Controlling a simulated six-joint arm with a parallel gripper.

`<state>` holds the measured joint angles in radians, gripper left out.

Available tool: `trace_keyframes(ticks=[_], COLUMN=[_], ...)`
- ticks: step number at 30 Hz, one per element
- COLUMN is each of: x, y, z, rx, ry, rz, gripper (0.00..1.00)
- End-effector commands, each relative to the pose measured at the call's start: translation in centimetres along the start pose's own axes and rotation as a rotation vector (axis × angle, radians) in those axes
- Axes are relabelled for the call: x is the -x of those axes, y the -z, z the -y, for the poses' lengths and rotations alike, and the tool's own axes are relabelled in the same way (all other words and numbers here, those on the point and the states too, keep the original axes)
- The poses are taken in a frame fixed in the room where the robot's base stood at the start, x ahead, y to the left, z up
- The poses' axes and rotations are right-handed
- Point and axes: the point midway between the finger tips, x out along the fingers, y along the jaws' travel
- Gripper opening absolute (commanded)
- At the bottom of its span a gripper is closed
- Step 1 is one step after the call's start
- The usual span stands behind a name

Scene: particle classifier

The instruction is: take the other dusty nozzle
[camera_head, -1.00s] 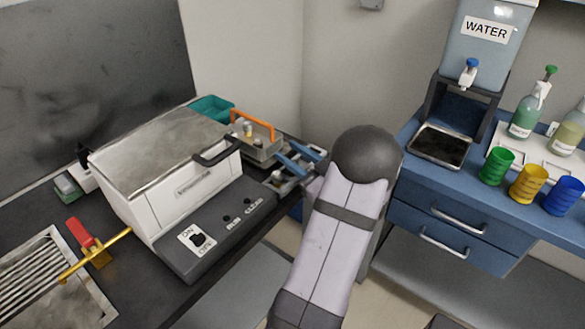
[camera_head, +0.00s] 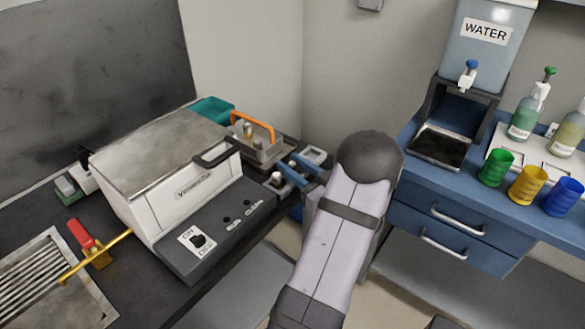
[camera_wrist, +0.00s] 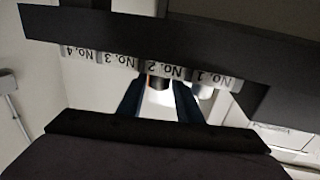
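My gripper (camera_head: 290,169) is at the far right end of the black bench, its blue fingers pointing left over a small grey holder. In the wrist view its two fingers (camera_wrist: 158,98) stand apart, with a dark-tipped nozzle (camera_wrist: 157,82) showing between them, under the upside-down label No. 2. I cannot tell whether they touch it. A second pale nozzle (camera_wrist: 205,90) shows under label No. 1. In the head view a small white-topped nozzle (camera_head: 277,178) stands by the fingers. Dust on the nozzles is too small to tell.
A metal basket (camera_head: 268,152) with an orange handle and small fittings stands behind the holder. A white lidded machine (camera_head: 178,195) fills the bench to the left. A teal container (camera_head: 211,108) is at the back. The water dispenser (camera_head: 487,35) stands on the blue cabinet at right.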

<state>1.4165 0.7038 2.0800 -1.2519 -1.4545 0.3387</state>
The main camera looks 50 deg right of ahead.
Motion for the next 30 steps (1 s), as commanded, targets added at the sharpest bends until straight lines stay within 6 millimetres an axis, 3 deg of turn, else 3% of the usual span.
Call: trace_keyframes(ticks=[9, 18, 19, 23, 30], x=[-3.7, -4.1, -4.1, -4.1, -4.1], y=[0.2, 0.1, 0.1, 0.1, 0.2], z=[-0.1, -0.1, -0.1, -0.1, -0.1], rx=[0.0, -0.001, -0.001, 0.0, 0.0], ry=[0.002, 0.0, 0.0, 0.0, 0.0], rz=[0.0, 0.001, 0.001, 0.001, 0.0], gripper=[0.32, 0.32, 0.3, 0.0, 0.0])
